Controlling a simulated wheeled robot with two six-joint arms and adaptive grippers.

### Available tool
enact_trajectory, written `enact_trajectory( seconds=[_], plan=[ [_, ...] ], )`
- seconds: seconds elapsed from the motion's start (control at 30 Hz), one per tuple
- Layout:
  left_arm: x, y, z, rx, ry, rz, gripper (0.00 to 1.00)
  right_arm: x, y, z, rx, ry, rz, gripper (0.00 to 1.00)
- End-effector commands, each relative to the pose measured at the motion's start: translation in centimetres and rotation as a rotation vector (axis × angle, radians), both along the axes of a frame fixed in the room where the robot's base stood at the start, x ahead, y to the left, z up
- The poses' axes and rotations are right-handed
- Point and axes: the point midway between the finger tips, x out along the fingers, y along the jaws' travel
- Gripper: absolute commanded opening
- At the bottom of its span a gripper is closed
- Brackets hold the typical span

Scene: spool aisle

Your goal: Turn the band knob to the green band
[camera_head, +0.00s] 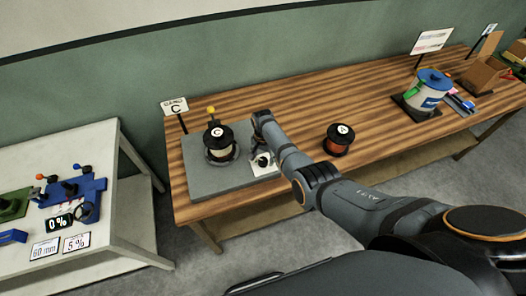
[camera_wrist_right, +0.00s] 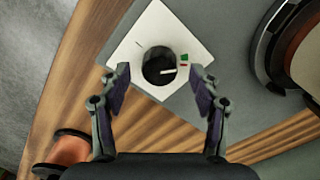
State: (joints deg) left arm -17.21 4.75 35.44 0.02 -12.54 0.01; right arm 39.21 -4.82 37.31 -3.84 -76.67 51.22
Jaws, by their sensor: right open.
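The band knob (camera_wrist_right: 158,64) is a dark round knob with a white pointer line, on a square white plate (camera_wrist_right: 140,48). A small green mark (camera_wrist_right: 184,57) and a red mark (camera_wrist_right: 183,66) sit right of the knob. The pointer points right, near the red mark and slightly below it. My right gripper (camera_wrist_right: 160,82) is open, one finger on each side of the knob, with no clear contact. In the head view the white plate (camera_head: 259,168) lies at the grey board's right end, partly hidden by my right wrist. My left gripper is out of view.
A grey board (camera_head: 205,182) carries a black-flanged spool (camera_head: 219,142) left of the plate. A sign marked C (camera_head: 175,107) stands behind. A blue-lidded container (camera_head: 427,92) is farther right.

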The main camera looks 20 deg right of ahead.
Motion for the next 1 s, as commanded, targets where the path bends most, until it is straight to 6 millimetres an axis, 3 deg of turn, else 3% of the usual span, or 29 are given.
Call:
enact_trajectory(
  seconds=[0.5,0.67,1.0],
  plan=[
    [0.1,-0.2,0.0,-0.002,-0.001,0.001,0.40,0.1,0.0,10.3,0.001,-0.004,0.001,0.63],
    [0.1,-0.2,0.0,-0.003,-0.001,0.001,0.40,0.0,0.0,11.3,0.000,-0.001,0.001,0.63],
    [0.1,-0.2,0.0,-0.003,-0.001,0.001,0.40,0.0,0.0,11.4,0.000,-0.001,0.000,0.63]
  ],
)
